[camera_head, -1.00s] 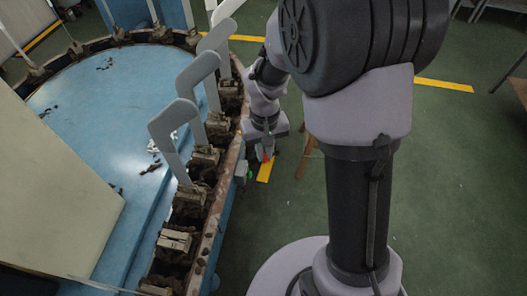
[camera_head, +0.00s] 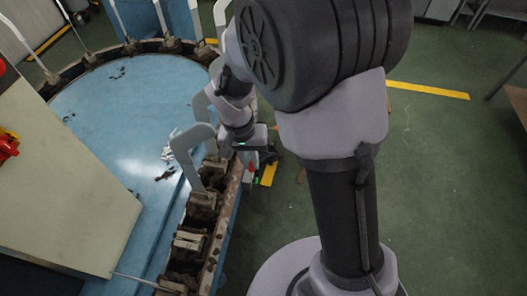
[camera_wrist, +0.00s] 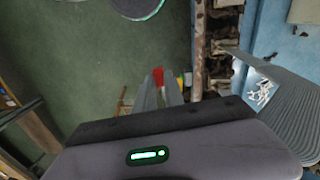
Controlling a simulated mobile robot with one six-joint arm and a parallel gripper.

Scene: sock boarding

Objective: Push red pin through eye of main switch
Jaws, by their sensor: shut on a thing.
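My gripper (camera_head: 252,158) is beyond the right rim of the blue round machine, seen past my own arm. It is shut on the red pin (camera_head: 251,168), of which only a small red part shows. In the wrist view the red pin (camera_wrist: 158,75) shows at the tips of the grey fingers (camera_wrist: 160,92); the rest is hidden by them. A red and yellow switch (camera_head: 8,145), which looks like the main switch, sits on the cream cabinet at the left edge. It is partly cut off and its eye cannot be made out. The pin is far from it.
The blue round machine (camera_head: 140,90) carries grey sock boards (camera_head: 185,150) standing along its rusty rim. The cream cabinet (camera_head: 60,190) is at left. Green floor (camera_head: 440,170) with yellow lines is free at right. A wooden table (camera_head: 517,98) is at the right edge.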

